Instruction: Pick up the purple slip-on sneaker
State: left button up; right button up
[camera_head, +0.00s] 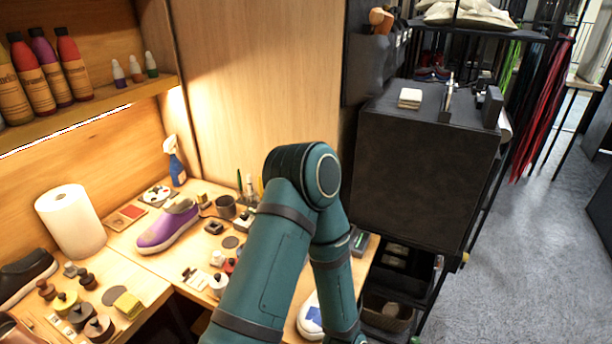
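The purple slip-on sneaker (169,225) sits upright on the wooden workbench, left of centre in the head view. It has a white sole and a grey opening at its right end. It looks free, with no gripper touching it. A teal arm of mine rises from the bottom centre, bends at the elbow and runs back down out of the frame, to the right of the sneaker. Its gripper is outside the picture. No other gripper shows.
A paper towel roll (71,222) stands left of the sneaker, and a spray bottle (174,162) behind it. Several small jars and brushes crowd the bench (150,284) in front. A dark shoe (25,278) is at far left. A black cabinet (425,165) stands right.

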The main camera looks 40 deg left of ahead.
aim_at(167, 228)
jog(key=u, duration=2.25)
jog(key=j+z, duration=0.4)
jog(key=l, duration=0.1)
